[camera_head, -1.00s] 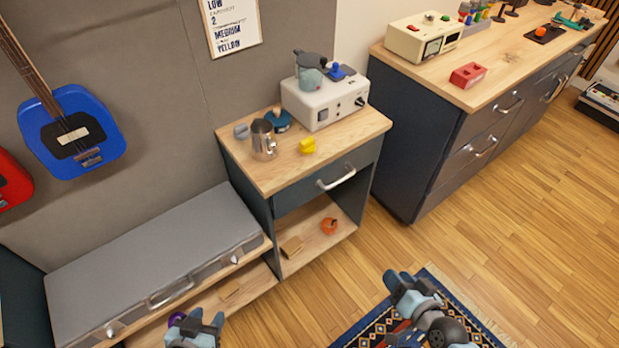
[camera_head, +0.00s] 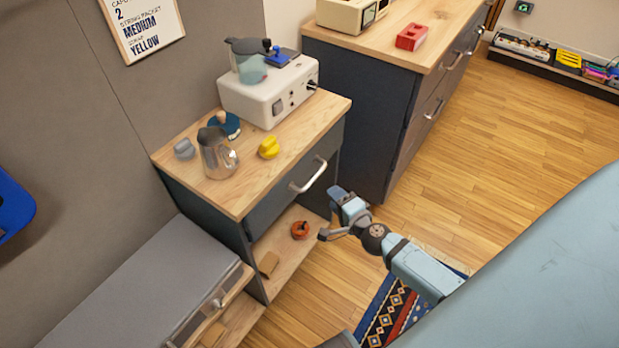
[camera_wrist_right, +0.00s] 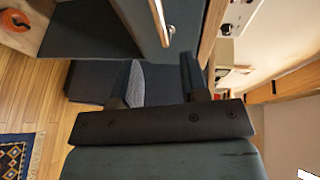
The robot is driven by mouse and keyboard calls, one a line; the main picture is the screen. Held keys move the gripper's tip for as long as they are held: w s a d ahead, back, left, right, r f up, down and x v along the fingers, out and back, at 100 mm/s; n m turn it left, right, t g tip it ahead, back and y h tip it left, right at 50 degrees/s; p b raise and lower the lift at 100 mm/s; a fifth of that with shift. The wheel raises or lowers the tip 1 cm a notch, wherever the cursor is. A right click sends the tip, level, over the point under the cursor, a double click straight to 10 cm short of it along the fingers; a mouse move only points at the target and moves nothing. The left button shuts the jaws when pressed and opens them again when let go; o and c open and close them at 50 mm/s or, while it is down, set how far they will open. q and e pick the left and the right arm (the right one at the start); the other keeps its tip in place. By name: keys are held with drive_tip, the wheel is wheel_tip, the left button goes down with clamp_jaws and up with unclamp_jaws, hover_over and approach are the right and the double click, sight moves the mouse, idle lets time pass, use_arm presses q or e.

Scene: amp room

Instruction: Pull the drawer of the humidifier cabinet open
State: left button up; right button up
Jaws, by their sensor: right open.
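The humidifier cabinet (camera_head: 196,190) has a wooden top, a dark closed drawer (camera_head: 270,207) and an open shelf below. The drawer's silver bar handle (camera_head: 308,177) is on its front. My right gripper (camera_head: 331,213) is open and empty, just right of and below the handle, apart from it in the head view. In the right wrist view the open fingers (camera_wrist_right: 162,85) have nothing between them, and the handle (camera_wrist_right: 161,20) shows beyond them at the top. My left gripper is out of view.
On the cabinet top stand a white box (camera_head: 268,95), a metal jug (camera_head: 217,155) and a yellow piece (camera_head: 268,147). An orange item (camera_head: 300,230) lies on the shelf. A dark wood-topped counter (camera_head: 365,100) stands behind. A low grey bench (camera_head: 150,290) adjoins the cabinet; wood floor is open at right.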

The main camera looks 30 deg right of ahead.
sight(314, 177)
drive_tip(key=w, duration=0.3)
drive_tip(key=w+f, duration=0.1)
drive_tip(key=w, duration=0.3)
drive_tip(key=w+f+b, duration=0.1)
drive_tip(key=w, duration=0.2)
drive_tip(key=shift+w, duration=0.4)
clamp_jaws()
